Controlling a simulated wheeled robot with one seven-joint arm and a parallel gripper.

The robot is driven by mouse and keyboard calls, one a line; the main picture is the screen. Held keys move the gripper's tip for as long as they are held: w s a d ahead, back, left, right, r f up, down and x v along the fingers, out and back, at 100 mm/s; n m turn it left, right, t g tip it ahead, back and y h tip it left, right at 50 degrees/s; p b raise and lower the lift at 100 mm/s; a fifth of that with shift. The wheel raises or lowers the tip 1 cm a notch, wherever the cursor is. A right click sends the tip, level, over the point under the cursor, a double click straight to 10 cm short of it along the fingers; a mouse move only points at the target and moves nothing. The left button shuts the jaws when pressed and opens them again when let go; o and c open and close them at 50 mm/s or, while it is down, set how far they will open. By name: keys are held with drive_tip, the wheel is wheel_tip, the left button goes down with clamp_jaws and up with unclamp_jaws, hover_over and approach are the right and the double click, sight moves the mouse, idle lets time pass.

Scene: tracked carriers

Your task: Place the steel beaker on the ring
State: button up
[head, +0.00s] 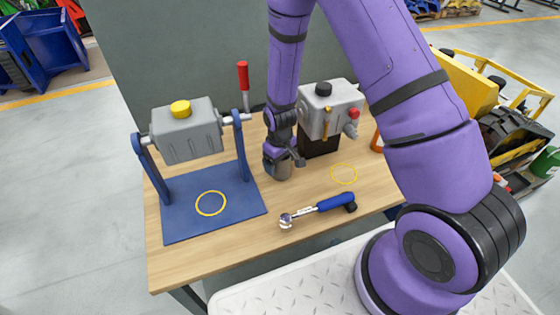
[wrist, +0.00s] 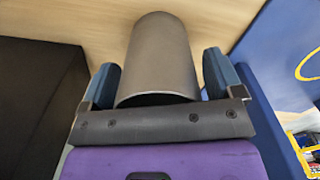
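The steel beaker (head: 277,168) is a grey cylinder on the wooden table, partly hidden by my wrist in the head view. In the wrist view the beaker (wrist: 160,60) is between the two blue fingers of my gripper (wrist: 161,80), with a narrow gap on each side, so the gripper looks open around it. My gripper (head: 279,157) is low over the table there. One yellow ring (head: 211,203) is marked on the blue base plate at left. Another yellow ring (head: 344,174) is on the bare wood at right. Both rings are empty.
A grey block with a yellow cap (head: 187,130) hangs between the stand's blue uprights. A grey machine (head: 331,108) on a black base stands behind right of the beaker. A blue-handled ratchet (head: 318,208) lies in front. A red-handled lever (head: 243,78) rises behind.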

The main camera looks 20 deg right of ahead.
drive_tip(key=shift+r, duration=0.15)
wheel_tip(320, 180, up, 12)
idle(0.6)
